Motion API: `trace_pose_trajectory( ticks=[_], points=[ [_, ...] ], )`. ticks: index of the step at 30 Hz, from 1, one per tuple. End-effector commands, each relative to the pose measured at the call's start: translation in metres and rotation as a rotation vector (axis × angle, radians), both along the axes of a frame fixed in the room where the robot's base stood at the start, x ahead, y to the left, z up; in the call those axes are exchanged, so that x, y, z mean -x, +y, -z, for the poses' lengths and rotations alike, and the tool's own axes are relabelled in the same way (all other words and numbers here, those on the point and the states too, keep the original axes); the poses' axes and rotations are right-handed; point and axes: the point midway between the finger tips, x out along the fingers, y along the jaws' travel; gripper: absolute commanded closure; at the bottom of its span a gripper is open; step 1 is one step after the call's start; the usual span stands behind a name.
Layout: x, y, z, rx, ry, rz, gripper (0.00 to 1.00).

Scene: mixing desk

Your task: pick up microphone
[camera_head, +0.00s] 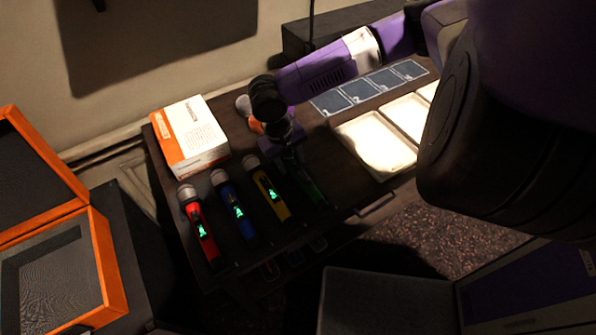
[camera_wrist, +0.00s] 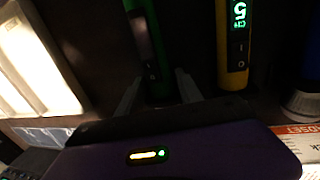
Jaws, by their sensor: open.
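Several microphones lie side by side on the dark desk. In the head view I see a red microphone (camera_head: 200,230), a blue microphone (camera_head: 234,208) and a yellow microphone (camera_head: 269,193), with grey heads and lit green displays. A green microphone (camera_head: 313,192) lies right of them, mostly hidden by my gripper (camera_head: 292,165). In the wrist view the green microphone (camera_wrist: 147,45) runs between the two fingers of my gripper (camera_wrist: 157,88), which is open. I cannot tell whether the fingers touch it. The yellow microphone (camera_wrist: 234,45) lies just to the right there.
A white and orange box (camera_head: 190,135) stands at the desk's back left. Bright white trays (camera_head: 377,145) and dark numbered cards (camera_head: 362,92) lie to the right. A small grey and orange object (camera_head: 243,105) is behind my gripper. An open orange case (camera_head: 103,250) stands at left.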

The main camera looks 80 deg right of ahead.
Motion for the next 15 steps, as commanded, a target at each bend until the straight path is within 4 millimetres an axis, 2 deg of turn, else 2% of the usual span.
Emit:
trace_pose_trajectory(
  ticks=[2, 3, 9, 15],
  points=[
    [-0.0002, 0.0001, -0.0001, 0.0, 0.0, 0.0, 0.57],
    [-0.0002, 0.0003, -0.0001, 0.0, 0.0, 0.0, 0.61],
    [-0.0002, 0.0003, -0.0003, 0.0, 0.0, 0.0, 1.0],
    [-0.0004, 0.0003, -0.0008, 0.0, 0.0, 0.0, 1.0]
  ],
)
